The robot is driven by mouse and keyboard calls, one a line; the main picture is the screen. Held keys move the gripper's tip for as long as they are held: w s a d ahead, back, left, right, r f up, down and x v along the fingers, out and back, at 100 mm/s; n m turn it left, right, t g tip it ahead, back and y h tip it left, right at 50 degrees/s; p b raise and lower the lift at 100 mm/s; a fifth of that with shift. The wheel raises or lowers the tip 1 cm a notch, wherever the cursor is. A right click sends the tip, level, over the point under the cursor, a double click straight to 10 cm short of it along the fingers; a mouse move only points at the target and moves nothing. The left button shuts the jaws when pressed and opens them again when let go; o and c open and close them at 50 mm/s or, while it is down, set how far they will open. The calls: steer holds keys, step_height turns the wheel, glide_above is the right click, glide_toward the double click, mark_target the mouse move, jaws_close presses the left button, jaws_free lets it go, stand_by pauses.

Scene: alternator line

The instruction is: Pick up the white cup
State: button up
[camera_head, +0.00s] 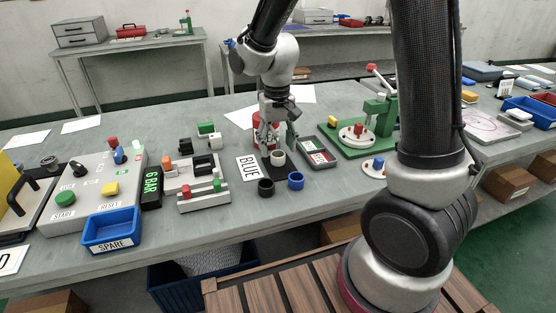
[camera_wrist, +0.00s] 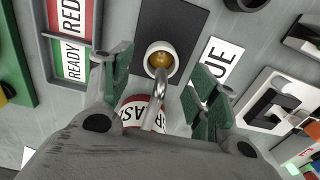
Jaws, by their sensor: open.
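The white cup (camera_head: 278,157) stands upright on a black mat (camera_head: 281,171), just in front of my gripper (camera_head: 277,142) in the head view. In the wrist view the white cup (camera_wrist: 160,58) shows from above, with a brownish inside. My gripper (camera_wrist: 162,72) is open, with green-padded fingers on the left and right of the cup and apart from it in the picture. Nothing is held. How far the fingertips are above the cup is hard to tell.
A red-and-white can (camera_wrist: 140,112) with a grey bent spout stands close behind the cup. A black cup (camera_head: 266,187) and a blue cup (camera_head: 295,180) stand in front. A BLUE card (camera_head: 248,167) lies left; a grey tray (camera_head: 318,153) and green press (camera_head: 375,128) stand right.

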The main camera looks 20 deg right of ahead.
step_height(320, 180, down, 2)
steer(key=shift+f, duration=0.15)
steer(key=c, duration=0.9)
steer(key=shift+c, duration=0.2)
